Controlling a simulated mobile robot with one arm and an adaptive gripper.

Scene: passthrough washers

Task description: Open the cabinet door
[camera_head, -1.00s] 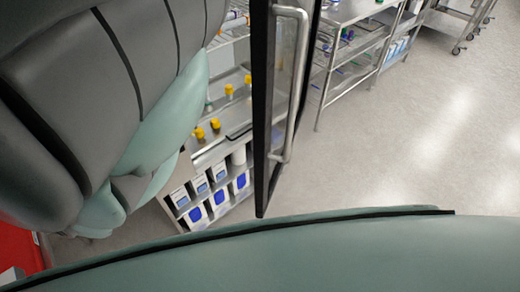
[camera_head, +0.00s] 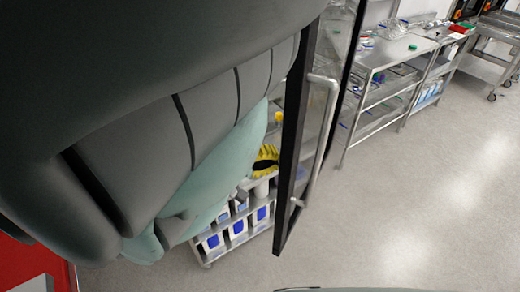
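The cabinet door (camera_head: 297,150) is a tall glass panel in a dark frame, right of my arm. It stands at an angle with open floor to its right. A long metal bar handle (camera_head: 325,135) is on its face, and nothing is seen holding it. My arm's grey and green links fill the left of the view and hide the cabinet body and hinge, so I cannot tell exactly how far the door is open. My gripper is not in view.
Left of the door are shelves with white and blue boxes (camera_head: 237,227) and a yellow and black item (camera_head: 266,159). A steel table (camera_head: 395,50) with shelves stands at the back. The floor (camera_head: 420,200) to the right is clear. A red surface (camera_head: 25,262) shows lower left.

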